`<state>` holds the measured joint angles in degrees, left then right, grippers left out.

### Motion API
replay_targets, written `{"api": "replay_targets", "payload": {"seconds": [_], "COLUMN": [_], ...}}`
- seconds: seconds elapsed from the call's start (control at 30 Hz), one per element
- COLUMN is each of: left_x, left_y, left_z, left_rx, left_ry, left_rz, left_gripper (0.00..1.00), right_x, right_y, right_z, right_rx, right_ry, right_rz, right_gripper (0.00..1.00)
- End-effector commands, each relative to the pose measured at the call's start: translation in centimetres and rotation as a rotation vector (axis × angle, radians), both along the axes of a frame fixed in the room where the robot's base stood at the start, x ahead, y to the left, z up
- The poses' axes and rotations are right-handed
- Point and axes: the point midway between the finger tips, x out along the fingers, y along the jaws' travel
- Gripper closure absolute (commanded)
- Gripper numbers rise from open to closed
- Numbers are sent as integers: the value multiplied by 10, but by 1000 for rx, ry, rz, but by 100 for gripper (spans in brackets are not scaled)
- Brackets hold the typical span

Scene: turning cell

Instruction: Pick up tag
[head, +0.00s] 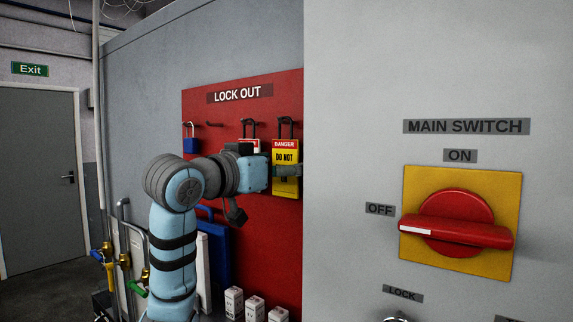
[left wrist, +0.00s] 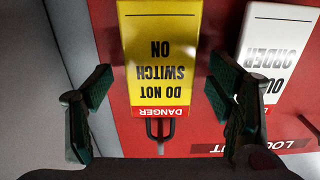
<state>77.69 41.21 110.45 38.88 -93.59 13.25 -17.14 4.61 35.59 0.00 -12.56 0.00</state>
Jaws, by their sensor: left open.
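A yellow tag (head: 285,155) with a red DANGER band and the words DO NOT hangs from a dark hook on the red LOCK OUT board (head: 240,114). The left wrist view shows the same tag (left wrist: 160,55) upside down, reading DO NOT SWITCH ON. In the left wrist view the gripper (left wrist: 162,98) is open, with one finger on each side of the tag and gaps between; whether the tag is fully between the pads I cannot tell. My right gripper is not in view.
A white OUT OF ORDER tag (left wrist: 273,48) hangs beside the yellow one. A blue padlock (head: 191,145) hangs at the board's left. White boxes (head: 255,311) stand below. The grey panel with the red main switch (head: 457,223) is at right, its handle horizontal.

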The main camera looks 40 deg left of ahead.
Motion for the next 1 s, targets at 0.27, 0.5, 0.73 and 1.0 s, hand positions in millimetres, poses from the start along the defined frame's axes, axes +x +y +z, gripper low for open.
{"api": "replay_targets", "payload": {"seconds": [0.27,0.5,0.73,1.0], "left_x": [0,0,0,-45], "left_y": [0,-1,-1,0], "left_z": [0,0,9,14], "left_rx": [0,0,-1,2], "left_ry": [0,0,-2,-7], "left_rz": [-1,-1,-2,3], "left_gripper": [60,77,77,77], "right_x": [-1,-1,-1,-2], "right_y": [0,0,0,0], "right_z": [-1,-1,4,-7], "right_rx": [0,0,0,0], "right_ry": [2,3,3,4], "right_rz": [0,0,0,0], "right_gripper": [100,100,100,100]}}
